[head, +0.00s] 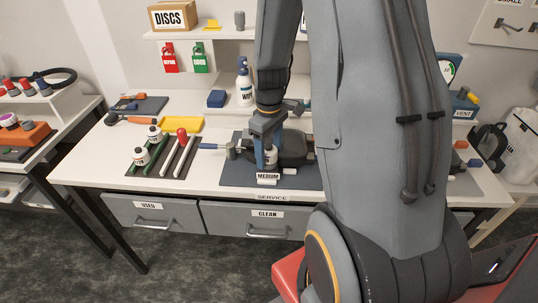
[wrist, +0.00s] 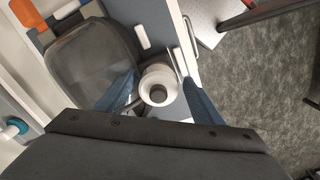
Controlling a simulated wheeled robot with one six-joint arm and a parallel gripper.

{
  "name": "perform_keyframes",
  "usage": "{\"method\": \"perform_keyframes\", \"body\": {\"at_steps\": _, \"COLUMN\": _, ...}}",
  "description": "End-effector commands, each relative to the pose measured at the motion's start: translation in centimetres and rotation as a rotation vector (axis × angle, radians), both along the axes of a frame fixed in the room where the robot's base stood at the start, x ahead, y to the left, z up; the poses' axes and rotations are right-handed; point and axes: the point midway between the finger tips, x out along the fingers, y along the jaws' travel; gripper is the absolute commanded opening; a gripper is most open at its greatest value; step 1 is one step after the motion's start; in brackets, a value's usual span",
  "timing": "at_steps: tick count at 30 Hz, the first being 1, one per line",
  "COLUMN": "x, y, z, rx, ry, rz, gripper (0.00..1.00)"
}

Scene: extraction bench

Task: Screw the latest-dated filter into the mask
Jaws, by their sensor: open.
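The mask (head: 292,146), dark grey with a rounded face, lies on the dark blue mat (head: 238,176) in the middle of the bench. In the wrist view, its smoky visor (wrist: 90,65) fills the upper left. My gripper (head: 268,158) is pointed down at the mask's front left side. In the wrist view, my gripper (wrist: 162,95) is open, with a blue finger on each side of a white round piece (wrist: 147,89) with a grey centre. I cannot tell whether this piece is a filter or whether the fingers touch it. No date is legible.
A spray bottle (head: 244,86) stands behind. USED (head: 150,214) and CLEAN (head: 250,220) drawers are shut. My arm hides much of the right side.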

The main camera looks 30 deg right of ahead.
Motion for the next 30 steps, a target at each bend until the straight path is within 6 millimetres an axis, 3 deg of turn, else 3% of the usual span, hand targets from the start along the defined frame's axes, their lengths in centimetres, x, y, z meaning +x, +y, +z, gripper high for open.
{"method": "perform_keyframes", "body": {"at_steps": 5, "x": 0.31, "y": -0.02, "z": 0.05, "rx": -0.002, "ry": -0.007, "rz": 0.004, "gripper": 0.62}}
{"method": "perform_keyframes", "body": {"at_steps": 13, "x": 0.21, "y": 0.00, "z": 0.03, "rx": -0.001, "ry": -0.005, "rz": 0.002, "gripper": 0.17}}
{"method": "perform_keyframes", "body": {"at_steps": 19, "x": 0.12, "y": 0.01, "z": 0.01, "rx": -0.001, "ry": -0.003, "rz": -0.089, "gripper": 0.16}}
{"method": "perform_keyframes", "body": {"at_steps": 30, "x": 0.05, "y": 0.01, "z": -0.05, "rx": -0.001, "ry": 0.000, "rz": -0.557, "gripper": 0.16}}
